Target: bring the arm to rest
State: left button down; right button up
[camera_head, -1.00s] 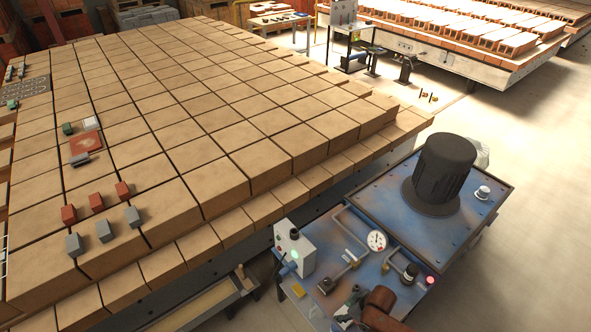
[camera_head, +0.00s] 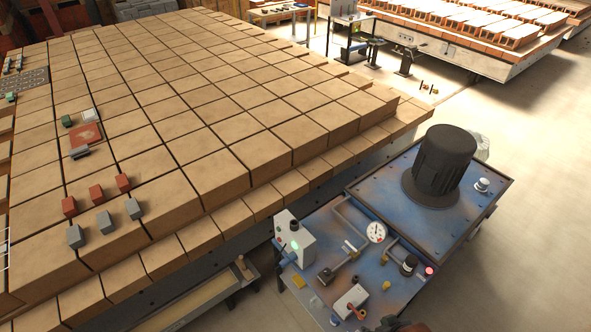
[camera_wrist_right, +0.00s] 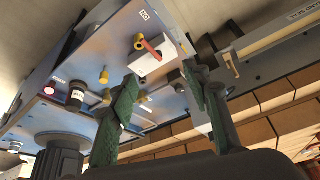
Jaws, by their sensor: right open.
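My right gripper (camera_wrist_right: 160,75) is open and empty in the right wrist view, its two green-padded fingers spread apart. Beyond the fingers is a white box with a red lever (camera_wrist_right: 155,55) on the blue machine top; the box also shows in the head view (camera_head: 350,301). I cannot tell the exact gap between fingers and box, but nothing is held. In the head view only a dark reddish-brown bit of my right arm (camera_head: 402,326) shows at the bottom edge. My left gripper is in neither view.
The blue machine top (camera_head: 375,270) carries a gauge (camera_head: 376,233), a grey switch box (camera_head: 294,240) and a black motor (camera_head: 441,165). A large stack of tan bricks (camera_head: 215,135) stands to the left, with small red and grey blocks on it. Open floor (camera_head: 540,210) lies right.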

jog(key=s+d+r+m+h, duration=0.2)
jog(key=s+d+m, duration=0.1)
jog(key=s+d, duration=0.5)
notch_tip(320, 180, down, 39)
jog(key=s+g+b, duration=0.2)
jog(key=s+b, duration=0.1)
jog(key=b, duration=0.6)
pick_arm(q)
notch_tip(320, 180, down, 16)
jog(key=b, duration=0.6)
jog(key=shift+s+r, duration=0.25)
pick_arm(e)
jog(key=s+f+g, duration=0.1)
jog(key=s+f, duration=0.8)
jog(key=f, duration=0.3)
jog(key=s+f+n, duration=0.1)
jog(key=s+f, duration=0.9)
jog(key=f, duration=0.1)
jog(key=shift+s+a+f+g, duration=0.15)
jog(key=shift+a+f+g, duration=0.05)
jog(key=shift+f+g, duration=0.2)
